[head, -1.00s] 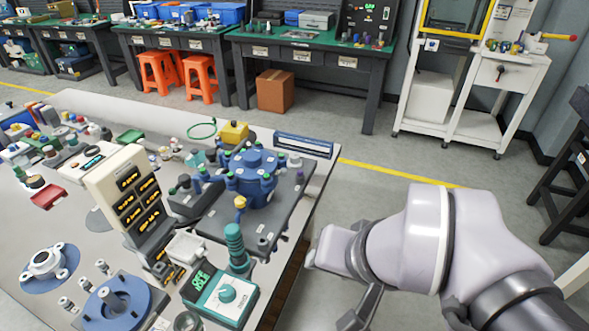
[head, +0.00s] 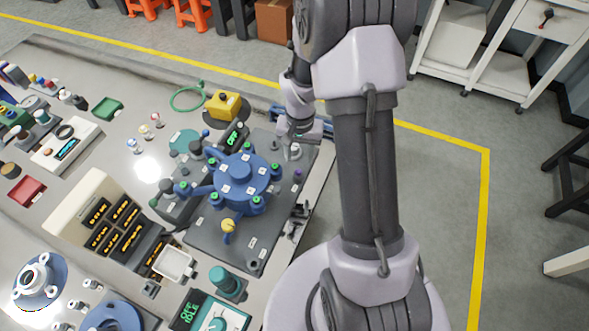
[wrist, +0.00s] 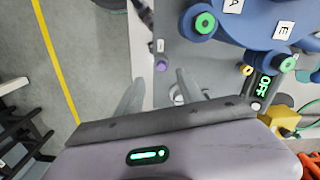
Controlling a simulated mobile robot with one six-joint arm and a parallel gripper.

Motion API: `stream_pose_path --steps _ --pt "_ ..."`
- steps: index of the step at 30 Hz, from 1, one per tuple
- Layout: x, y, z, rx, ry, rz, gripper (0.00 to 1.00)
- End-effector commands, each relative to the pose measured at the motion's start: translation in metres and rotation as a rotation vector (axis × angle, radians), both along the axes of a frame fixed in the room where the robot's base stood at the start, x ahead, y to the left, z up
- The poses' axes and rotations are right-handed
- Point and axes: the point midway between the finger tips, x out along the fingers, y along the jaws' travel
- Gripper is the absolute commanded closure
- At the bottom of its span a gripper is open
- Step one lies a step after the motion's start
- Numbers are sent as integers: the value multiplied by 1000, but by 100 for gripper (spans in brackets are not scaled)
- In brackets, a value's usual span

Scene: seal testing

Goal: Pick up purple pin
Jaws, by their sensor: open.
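The purple pin (head: 297,172) stands near the right edge of the dark plate (head: 206,243), right of the blue rotary fixture (head: 240,175). In the wrist view the purple pin (wrist: 161,63) shows just beyond the gap between my fingertips. My gripper (wrist: 160,79) is open and empty, with its two grey fingers apart. In the head view my gripper (head: 301,137) hangs over the far right corner of the plate, behind the pin, and its fingers are hard to make out. A silver round part (wrist: 177,95) shows between the fingers, closer to the palm.
The blue fixture, with several green-topped posts, stands close to the pin. A yellow box (head: 224,104) and a green cable loop (head: 187,97) lie behind it. A dark bracket-like part (head: 299,218) is at the plate's right edge. Open floor lies right of the bench.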

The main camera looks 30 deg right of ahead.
Motion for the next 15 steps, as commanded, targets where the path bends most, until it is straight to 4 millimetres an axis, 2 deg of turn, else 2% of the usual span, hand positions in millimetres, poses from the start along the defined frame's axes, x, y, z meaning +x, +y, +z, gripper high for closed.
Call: stream_pose_path --steps 1,8,15 --pt "0 0 -14 1 1 1 55" --pt "1 0 -37 0 0 0 55" --pt "4 0 -81 0 0 0 55"
